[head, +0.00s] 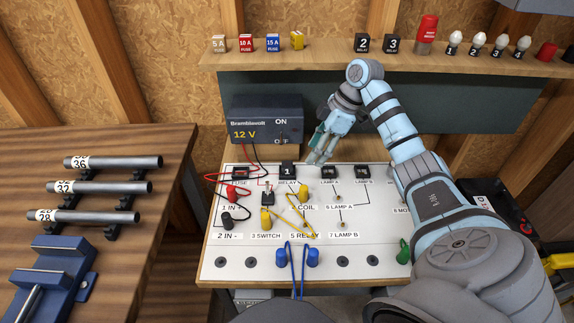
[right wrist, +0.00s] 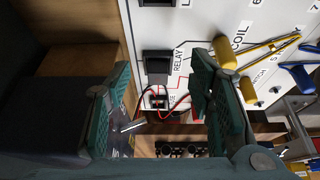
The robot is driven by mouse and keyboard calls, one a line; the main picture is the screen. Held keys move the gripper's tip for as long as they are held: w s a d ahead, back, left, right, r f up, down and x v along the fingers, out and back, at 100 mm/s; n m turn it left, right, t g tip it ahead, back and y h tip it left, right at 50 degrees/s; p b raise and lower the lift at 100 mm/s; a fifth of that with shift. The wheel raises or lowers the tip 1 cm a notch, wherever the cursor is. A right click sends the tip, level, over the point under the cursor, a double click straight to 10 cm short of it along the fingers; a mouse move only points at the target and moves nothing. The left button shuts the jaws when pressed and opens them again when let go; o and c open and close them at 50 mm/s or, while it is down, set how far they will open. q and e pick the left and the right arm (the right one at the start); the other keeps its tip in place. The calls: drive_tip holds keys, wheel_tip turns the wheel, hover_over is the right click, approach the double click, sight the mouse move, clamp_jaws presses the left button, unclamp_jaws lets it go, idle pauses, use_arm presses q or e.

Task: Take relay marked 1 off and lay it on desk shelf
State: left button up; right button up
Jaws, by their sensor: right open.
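The relay marked 1 (head: 288,170) is a small black block seated on the white circuit panel (head: 230,258), above the RELAY label. It also shows in the right wrist view (right wrist: 158,66), framed between my fingertips but beyond them. My right gripper (head: 322,148) is open and empty, above the panel's back edge, to the right of the relay in the head view; its fingers also show in the right wrist view (right wrist: 160,80). The desk shelf (head: 330,57) is a wooden ledge along the back wall. My left gripper is out of view.
Relays 2 (head: 362,43) and 3 (head: 392,44) stand on the shelf with fuses to their left and a red part (head: 427,30) and bulbs to their right. A Bramblevolt power supply (head: 265,120) stands behind the panel. Yellow cables (head: 285,222) cross it. The shelf's middle has free room.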

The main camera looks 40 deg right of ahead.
sight(285, 164)
drive_tip(key=w+a, duration=0.3)
drive_tip(key=shift+w+a+f, duration=0.15)
drive_tip(key=shift+w+a, duration=0.1)
drive_tip(key=shift+a, duration=0.05)
drive_tip(key=shift+w+a, duration=0.1)
drive_tip(key=shift+a, duration=0.1)
drive_tip(key=shift+w+a+f, duration=0.1)
drive_tip(key=shift+a+f, duration=0.15)
drive_tip(key=shift+a, duration=0.05)
drive_tip(key=x, duration=0.4)
drive_tip(key=shift+f, duration=0.2)
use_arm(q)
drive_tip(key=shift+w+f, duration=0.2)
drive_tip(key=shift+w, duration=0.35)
use_arm(e)
drive_tip(key=c, duration=1.1)
